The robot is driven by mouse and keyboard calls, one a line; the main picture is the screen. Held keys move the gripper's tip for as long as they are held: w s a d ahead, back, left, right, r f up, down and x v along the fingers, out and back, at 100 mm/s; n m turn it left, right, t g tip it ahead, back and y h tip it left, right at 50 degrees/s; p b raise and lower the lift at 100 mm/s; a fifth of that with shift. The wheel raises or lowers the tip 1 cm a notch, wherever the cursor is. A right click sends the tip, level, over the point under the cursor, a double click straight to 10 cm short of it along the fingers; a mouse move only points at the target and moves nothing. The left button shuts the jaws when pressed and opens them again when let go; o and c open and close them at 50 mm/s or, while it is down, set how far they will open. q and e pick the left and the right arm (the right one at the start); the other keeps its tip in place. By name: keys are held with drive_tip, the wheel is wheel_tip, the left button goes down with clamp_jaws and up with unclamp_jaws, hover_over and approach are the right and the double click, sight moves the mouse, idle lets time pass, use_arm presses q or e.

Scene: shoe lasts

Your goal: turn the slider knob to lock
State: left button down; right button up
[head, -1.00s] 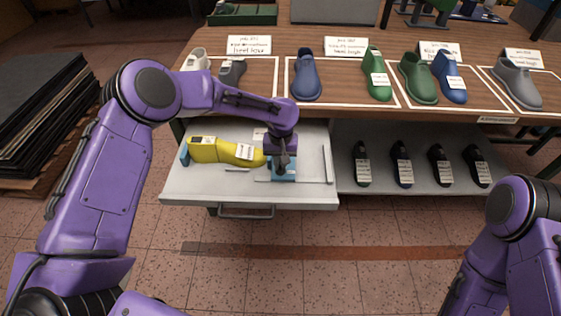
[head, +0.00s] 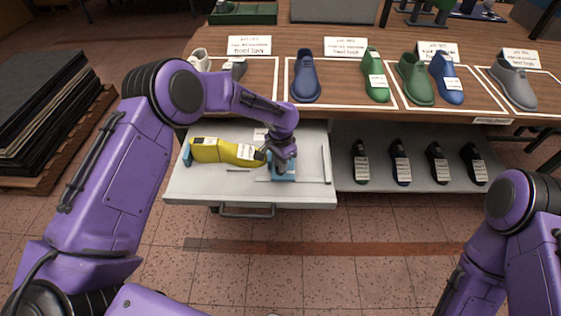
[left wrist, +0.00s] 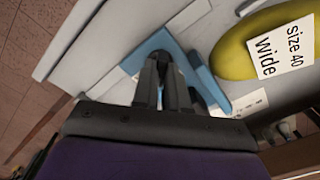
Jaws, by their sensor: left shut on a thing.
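The slider is a blue block (head: 285,174) at the right end of the yellow shoe last (head: 226,151), on a pulled-out grey drawer (head: 250,191). It also shows as a blue bracket in the left wrist view (left wrist: 150,48). My left gripper (head: 278,165) is over the slider with its fingers pointing down. In the left wrist view its fingers (left wrist: 166,72) are close together on the small dark knob, which they mostly hide. The yellow last shows there with a "size 40 wide" label (left wrist: 280,48). My right gripper is out of view; only its arm shows.
A blue stop (head: 187,153) stands at the last's left end. A thin upright rail (head: 326,164) is right of the slider. Several lasts stand on the wooden table (head: 270,113) behind, and several dark ones on the lower grey shelf (head: 420,184).

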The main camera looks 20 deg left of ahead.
use_arm(q)
drive_tip(key=m, duration=0.4)
drive_tip(key=shift+m, duration=2.2)
drive_tip(key=c, duration=1.2)
unclamp_jaws()
drive_tip(key=shift+o, duration=0.2)
wheel_tip(320, 180, up, 11)
drive_tip(key=b, duration=0.1)
drive_tip(key=shift+f+b, duration=0.2)
drive_tip(key=shift+b, duration=0.2)
